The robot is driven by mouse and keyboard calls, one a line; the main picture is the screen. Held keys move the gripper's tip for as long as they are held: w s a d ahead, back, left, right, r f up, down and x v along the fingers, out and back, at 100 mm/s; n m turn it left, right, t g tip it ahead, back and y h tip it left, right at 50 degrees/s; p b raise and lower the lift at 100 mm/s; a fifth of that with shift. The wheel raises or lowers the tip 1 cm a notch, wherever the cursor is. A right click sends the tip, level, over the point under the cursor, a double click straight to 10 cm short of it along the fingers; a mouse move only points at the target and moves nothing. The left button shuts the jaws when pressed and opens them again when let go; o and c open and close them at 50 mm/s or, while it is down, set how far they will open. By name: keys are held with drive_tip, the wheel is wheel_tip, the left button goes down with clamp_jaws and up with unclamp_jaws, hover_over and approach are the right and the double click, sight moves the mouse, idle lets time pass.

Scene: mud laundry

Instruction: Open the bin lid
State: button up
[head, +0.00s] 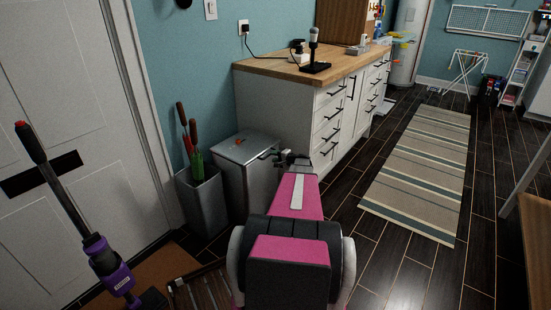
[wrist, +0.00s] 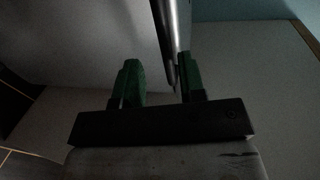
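The grey metal bin (head: 247,180) stands against the wall left of the white cabinet. My gripper (head: 270,153) is at the bin's right edge, near lid height. In the wrist view my gripper (wrist: 160,85) has its two green fingers apart, so it is open. A shiny metal edge (wrist: 176,45) runs down close to the right finger; I cannot tell whether they touch. My arm hides the lower right part of the bin in the head view.
A second grey container (head: 200,203) with red- and green-handled tools stands just left of the bin. The white drawer cabinet (head: 275,110) is close behind on the right. A purple stick vacuum (head: 107,262) leans at the left. The floor around the striped rug (head: 425,165) is clear.

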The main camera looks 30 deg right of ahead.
drive_tip(key=d+v, duration=0.1)
drive_tip(key=v, duration=1.3)
drive_tip(key=shift+s+f, duration=0.2)
drive_tip(key=shift+f, duration=0.15)
drive_tip(key=shift+d, duration=0.1)
